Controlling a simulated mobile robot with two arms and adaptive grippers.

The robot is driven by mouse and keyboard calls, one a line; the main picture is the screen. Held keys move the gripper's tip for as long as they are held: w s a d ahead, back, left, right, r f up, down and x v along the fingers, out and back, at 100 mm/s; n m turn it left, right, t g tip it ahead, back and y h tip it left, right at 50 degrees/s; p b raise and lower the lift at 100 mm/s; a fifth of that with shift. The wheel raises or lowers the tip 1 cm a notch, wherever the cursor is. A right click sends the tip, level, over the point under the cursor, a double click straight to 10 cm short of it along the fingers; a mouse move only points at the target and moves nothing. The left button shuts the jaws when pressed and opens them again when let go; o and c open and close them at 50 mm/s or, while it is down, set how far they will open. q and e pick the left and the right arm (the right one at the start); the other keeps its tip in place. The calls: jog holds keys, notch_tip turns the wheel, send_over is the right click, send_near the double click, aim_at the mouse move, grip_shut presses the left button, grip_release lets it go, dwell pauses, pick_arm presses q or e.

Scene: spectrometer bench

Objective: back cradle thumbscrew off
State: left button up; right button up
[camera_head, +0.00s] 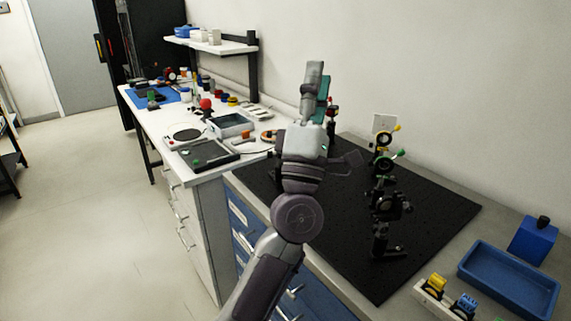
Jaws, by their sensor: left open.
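On the black breadboard (440,215) stands a row of dark post-mounted holders. The rear holder (384,140) has a yellow knob (397,128), and a green-rimmed round part (386,160) sits just in front of it. A dark holder (388,203) stands nearer. I cannot tell which small part is the back cradle thumbscrew. My left arm rises over the breadboard's left side. My left gripper (347,162) is dark against the black board, left of the holders and apart from them. It is open, with nothing visible in it. My right gripper is out of view.
A blue tray (508,284) and a blue box (533,238) lie at the right. A white rack (440,298) holds yellow and blue pieces. The left bench (205,163) carries a scale, trays and jars below a wall shelf (212,44). The breadboard's right side is clear.

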pick_arm(q)
jog(key=a+f+n+y+b, duration=0.2)
jog(key=a+f+n+y, duration=0.25)
jog(key=n+y, duration=0.8)
jog(key=w+f+n+g+h+b, duration=0.35)
jog(key=f+n+g, duration=0.5)
jog(key=f, duration=0.85)
jog(key=w+m+g+p, duration=0.1)
jog(key=w+p, duration=0.1)
jog(key=w, duration=1.1)
jog(key=shift+a, duration=0.2)
jog(key=shift+w+r, duration=0.1)
grip_shut()
